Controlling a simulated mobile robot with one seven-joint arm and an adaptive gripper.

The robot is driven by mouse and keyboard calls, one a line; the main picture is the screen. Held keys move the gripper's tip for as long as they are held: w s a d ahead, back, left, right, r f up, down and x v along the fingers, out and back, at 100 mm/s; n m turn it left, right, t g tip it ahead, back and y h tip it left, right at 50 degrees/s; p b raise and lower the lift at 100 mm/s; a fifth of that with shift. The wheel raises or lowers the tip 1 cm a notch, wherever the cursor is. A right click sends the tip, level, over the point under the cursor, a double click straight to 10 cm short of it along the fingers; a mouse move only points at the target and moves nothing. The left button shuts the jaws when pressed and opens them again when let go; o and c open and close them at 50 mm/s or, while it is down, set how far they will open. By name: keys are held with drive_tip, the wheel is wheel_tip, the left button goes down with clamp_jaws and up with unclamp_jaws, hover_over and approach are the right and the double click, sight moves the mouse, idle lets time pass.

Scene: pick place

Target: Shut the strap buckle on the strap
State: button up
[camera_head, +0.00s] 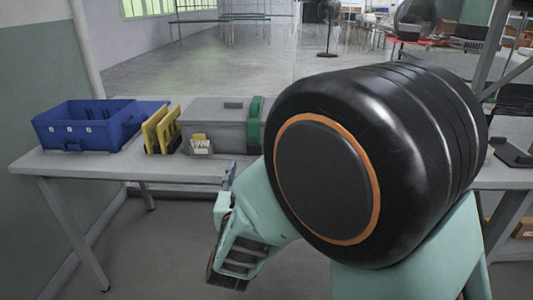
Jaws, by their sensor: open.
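A grey lidded case (215,125) stands on the table with a small dark grey piece (233,105) on its lid. A green upright piece (254,122) stands at its right end. I cannot tell which part is the strap or the strap buckle; neither shows clearly. My gripper (229,178) shows only in part at the end of my arm, in front of the table's front edge, below and apart from the case. It looks open with nothing in it, but its fingers are small and partly hidden.
The grey table (100,173) carries a blue crate (85,128) at the left and yellow pieces (160,130) beside the case. A pale yellow marked piece (200,146) is at the case's front. My large black arm joint hides the table's middle right. Dark items (513,153) lie at far right.

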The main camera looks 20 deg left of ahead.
sight(253, 145)
drive_tip(key=b+x, duration=0.2)
drive_tip(key=x, duration=0.8)
drive_tip(key=shift+w+a, duration=0.15)
drive_tip(key=shift+w, duration=0.15)
drive_tip(key=c, duration=1.1)
drive_tip(key=shift+w+r+g+p, duration=0.1)
drive_tip(key=shift+r+g+p, duration=0.25)
drive_tip(key=shift+p, duration=0.75)
drive_tip(key=shift+g+p, duration=0.25)
drive_tip(key=shift+p, duration=0.45)
drive_tip(key=shift+w+a+f, duration=0.1)
drive_tip(key=shift+f, duration=0.05)
drive_tip(key=o, duration=1.1)
